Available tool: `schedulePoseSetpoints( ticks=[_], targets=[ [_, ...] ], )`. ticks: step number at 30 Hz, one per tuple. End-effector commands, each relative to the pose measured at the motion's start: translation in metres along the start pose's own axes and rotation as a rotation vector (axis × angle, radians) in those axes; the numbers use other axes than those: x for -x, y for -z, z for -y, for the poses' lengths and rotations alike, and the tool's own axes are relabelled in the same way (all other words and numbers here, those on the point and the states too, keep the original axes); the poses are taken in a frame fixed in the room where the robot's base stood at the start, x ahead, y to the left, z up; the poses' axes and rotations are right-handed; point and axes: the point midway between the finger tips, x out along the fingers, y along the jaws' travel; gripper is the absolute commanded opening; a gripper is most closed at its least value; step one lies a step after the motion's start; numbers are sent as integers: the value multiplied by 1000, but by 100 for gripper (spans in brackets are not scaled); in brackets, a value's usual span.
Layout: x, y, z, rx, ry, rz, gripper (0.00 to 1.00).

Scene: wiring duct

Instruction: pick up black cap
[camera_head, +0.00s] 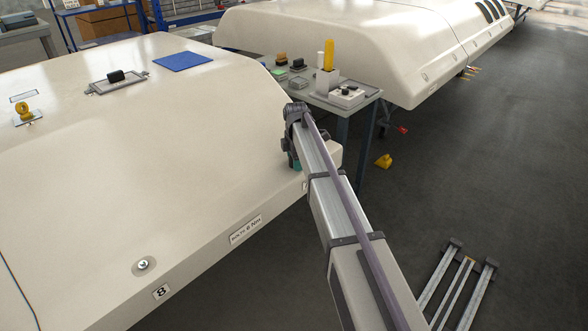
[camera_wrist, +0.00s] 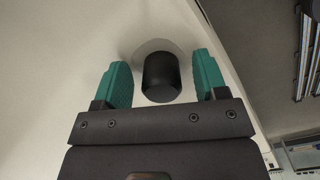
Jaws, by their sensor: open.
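In the wrist view, the black cap (camera_wrist: 162,82) is a short dark cylinder with a rounded end. It stands out from a pale round patch (camera_wrist: 152,47) on the cream surface. My gripper (camera_wrist: 162,64) is open, with one green finger on each side of the cap. Gaps show between the cap and both fingers, and the cap looks unheld. In the head view, my gripper (camera_head: 295,163) is at the right edge of the cream housing, mostly behind my arm. The cap cannot be made out there.
The cream housing (camera_head: 130,170) fills the left. On it are a plate with a black handle (camera_head: 115,76), a blue mat (camera_head: 183,60) and a yellow knob (camera_head: 23,111). A grey bench (camera_head: 355,101) with small items stands behind my gripper. Metal rails (camera_head: 459,285) lie on open floor at right.

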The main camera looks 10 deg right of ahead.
Motion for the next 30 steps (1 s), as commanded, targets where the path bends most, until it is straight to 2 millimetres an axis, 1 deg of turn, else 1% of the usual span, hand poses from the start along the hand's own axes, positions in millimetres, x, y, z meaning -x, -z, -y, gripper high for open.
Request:
schedulePoseSetpoints(
  ticks=[4, 18, 19, 26, 29, 30],
  targets=[
    [3, 0, 0, 0, 0, 0, 65],
    [3, 0, 0, 0, 0, 0, 20],
    [3, 0, 0, 0, 0, 0, 18],
    [4, 0, 0, 0, 0, 0, 18],
    [14, 0, 0, 0, 0, 0, 18],
    [20, 0, 0, 0, 0, 0, 18]
  ],
)
